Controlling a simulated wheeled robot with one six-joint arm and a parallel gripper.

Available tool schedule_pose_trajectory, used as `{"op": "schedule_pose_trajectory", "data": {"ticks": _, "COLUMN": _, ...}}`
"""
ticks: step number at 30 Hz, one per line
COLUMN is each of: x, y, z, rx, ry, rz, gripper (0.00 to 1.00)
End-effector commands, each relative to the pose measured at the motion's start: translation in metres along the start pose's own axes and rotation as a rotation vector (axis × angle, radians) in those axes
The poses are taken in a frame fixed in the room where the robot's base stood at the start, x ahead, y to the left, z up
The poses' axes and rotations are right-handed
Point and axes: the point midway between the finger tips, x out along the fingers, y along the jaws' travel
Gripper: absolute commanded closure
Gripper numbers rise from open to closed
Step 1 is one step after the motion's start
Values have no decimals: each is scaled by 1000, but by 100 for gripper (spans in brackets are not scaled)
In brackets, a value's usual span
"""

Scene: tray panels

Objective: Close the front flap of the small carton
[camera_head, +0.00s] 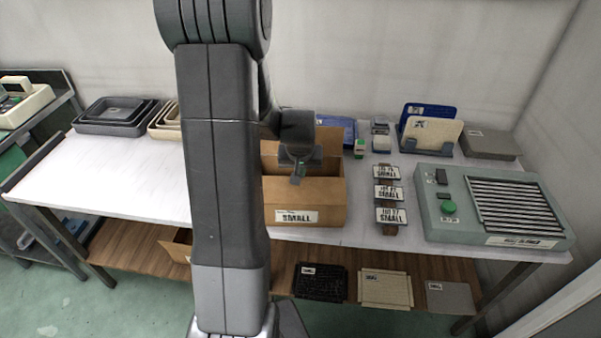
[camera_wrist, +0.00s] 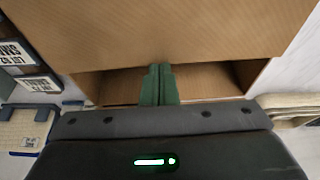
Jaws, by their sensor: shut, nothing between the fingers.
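The small carton (camera_head: 333,212) stands on the white bench, its "SMALL" label facing me. Its rear panel (camera_head: 330,141) stands upright and the top is at least partly open. My gripper (camera_head: 297,178) is shut and empty, pointing down over the carton's opening. In the wrist view the green fingertips (camera_wrist: 159,70) are together and overlap the edge of a broad cardboard panel (camera_wrist: 150,30) filling the top of the view. That panel is on the carton's near side; I cannot tell whether the fingers touch it. A dark gap into the carton shows below it. My arm hides the carton's left part.
Several "SMALL" label cards (camera_head: 390,193) lie right of the carton, then a grey-green machine (camera_head: 455,215) with a green button. Nested grey trays (camera_head: 112,117) stand at the left. Blue and cream panels (camera_head: 432,133) stand behind. The bench's left front is clear.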

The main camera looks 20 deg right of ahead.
Motion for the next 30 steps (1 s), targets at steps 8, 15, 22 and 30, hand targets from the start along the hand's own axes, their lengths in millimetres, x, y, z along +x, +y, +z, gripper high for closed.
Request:
{"op": "schedule_pose_trajectory", "data": {"ticks": 8, "x": 6, "y": 0, "z": 0, "rx": 0, "ry": 0, "rz": 0, "gripper": 100}}
{"op": "schedule_pose_trajectory", "data": {"ticks": 15, "x": 6, "y": 0, "z": 0, "rx": 0, "ry": 0, "rz": 0, "gripper": 100}}
{"op": "schedule_pose_trajectory", "data": {"ticks": 22, "x": -3, "y": 0, "z": -4, "rx": 0, "ry": 1, "rz": 0, "gripper": 100}}
{"op": "schedule_pose_trajectory", "data": {"ticks": 30, "x": -11, "y": 0, "z": -7, "rx": 0, "ry": 1, "rz": 0, "gripper": 100}}
